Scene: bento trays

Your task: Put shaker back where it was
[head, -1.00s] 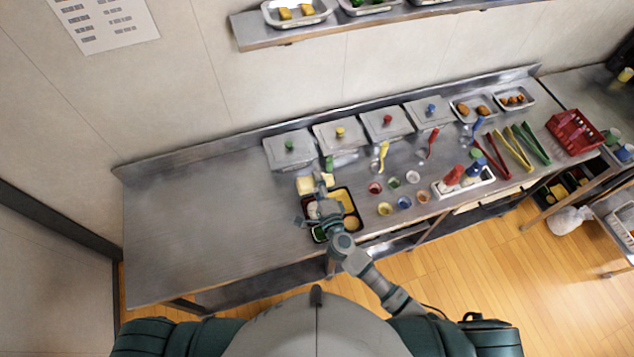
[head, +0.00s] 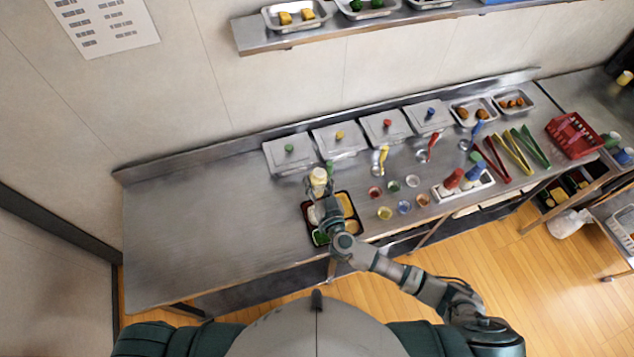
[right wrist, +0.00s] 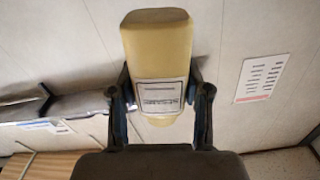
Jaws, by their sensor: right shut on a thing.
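A cream-yellow shaker (head: 318,176) with a white label is held by my right gripper (head: 318,188). In the right wrist view the shaker (right wrist: 158,55) stands between the two dark fingers (right wrist: 160,118). In the head view it appears roughly upright over the back edge of a black bento tray (head: 306,222). The tray holds yellow, white and green food, partly hidden by my right arm. My left gripper is out of view.
A white caddy (head: 463,195) holds red and blue bottles at the right. Small sauce cups (head: 404,208) stand between it and the tray. Lidded containers (head: 289,152) line the back, with ladles in front. The counter's left part (head: 200,225) is clear.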

